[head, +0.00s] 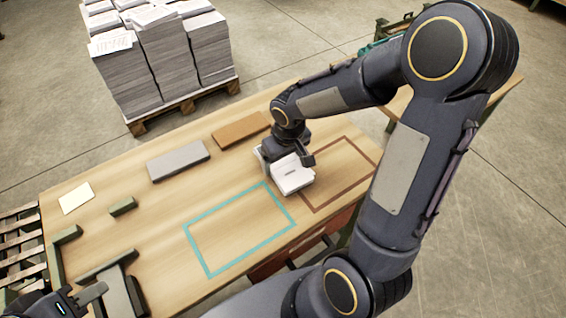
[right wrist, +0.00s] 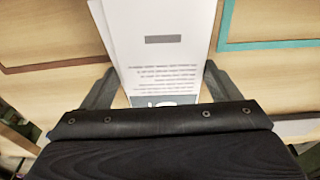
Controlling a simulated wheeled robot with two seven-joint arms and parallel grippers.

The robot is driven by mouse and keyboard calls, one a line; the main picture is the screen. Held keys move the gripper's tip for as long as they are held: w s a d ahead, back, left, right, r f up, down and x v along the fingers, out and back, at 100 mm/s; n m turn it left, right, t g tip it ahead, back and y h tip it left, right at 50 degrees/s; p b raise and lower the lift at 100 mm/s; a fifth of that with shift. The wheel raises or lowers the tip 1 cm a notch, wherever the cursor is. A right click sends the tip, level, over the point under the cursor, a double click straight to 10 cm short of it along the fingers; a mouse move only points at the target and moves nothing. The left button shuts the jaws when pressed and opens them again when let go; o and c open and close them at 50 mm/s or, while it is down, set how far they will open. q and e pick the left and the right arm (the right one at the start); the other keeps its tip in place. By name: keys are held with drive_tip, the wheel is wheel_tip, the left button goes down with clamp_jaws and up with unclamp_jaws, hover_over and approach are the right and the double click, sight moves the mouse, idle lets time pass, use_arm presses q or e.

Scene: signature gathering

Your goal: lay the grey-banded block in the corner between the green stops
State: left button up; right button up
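The grey-banded block (head: 292,177) is a white block of printed paper, near the table's right end between two taped outlines. In the right wrist view its printed face (right wrist: 160,55) shows text and a grey band near the gripper. My right gripper (head: 287,157) has one finger against each side of it. Whether the block touches the table is unclear. Dark green stops (head: 67,235) form a corner at the table's left end; another green bar (head: 107,265) lies nearer. My left gripper (head: 90,298) is at the lower left, partly cut off; its opening is unclear.
A teal outline (head: 205,265) and a brown outline (head: 345,188) mark the table (head: 160,235). A grey slab (head: 178,160), an orange-brown slab (head: 240,129), a small green block (head: 122,206) and a pale note (head: 76,198) lie on it. Paper stacks (head: 165,60) stand behind on a pallet.

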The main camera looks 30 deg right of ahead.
drive_tip(key=c, duration=0.8)
